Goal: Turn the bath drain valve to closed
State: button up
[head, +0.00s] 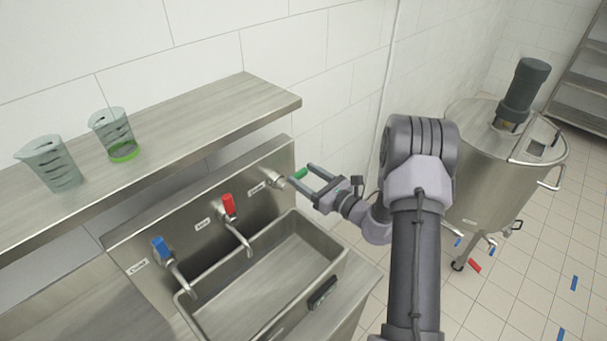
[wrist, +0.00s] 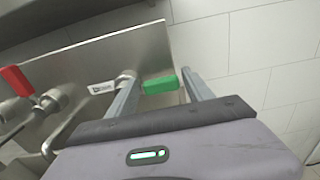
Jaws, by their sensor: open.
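The drain valve is the green lever (head: 299,173) at the right end of the steel back panel, beside a small label (head: 256,188) too small to read surely. In the wrist view the green lever (wrist: 160,85) lies sideways, sticking out to the right from its metal stem (wrist: 126,77). My gripper (head: 297,177) is open, with its two fingers reaching toward the panel. In the wrist view my gripper (wrist: 159,73) has one finger on each side of the lever, with a gap to the right finger. The left finger overlaps the stem; contact there cannot be told.
A red-handled tap (head: 228,205) and a blue-handled tap (head: 161,247) stand left of the lever, above a sink basin (head: 262,279). A shelf (head: 190,128) with two measuring cups hangs above. A steel tank (head: 500,170) stands to the right.

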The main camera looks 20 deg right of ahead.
jog(key=shift+w+a, duration=0.15)
jog(key=shift+w, duration=0.25)
grip_shut()
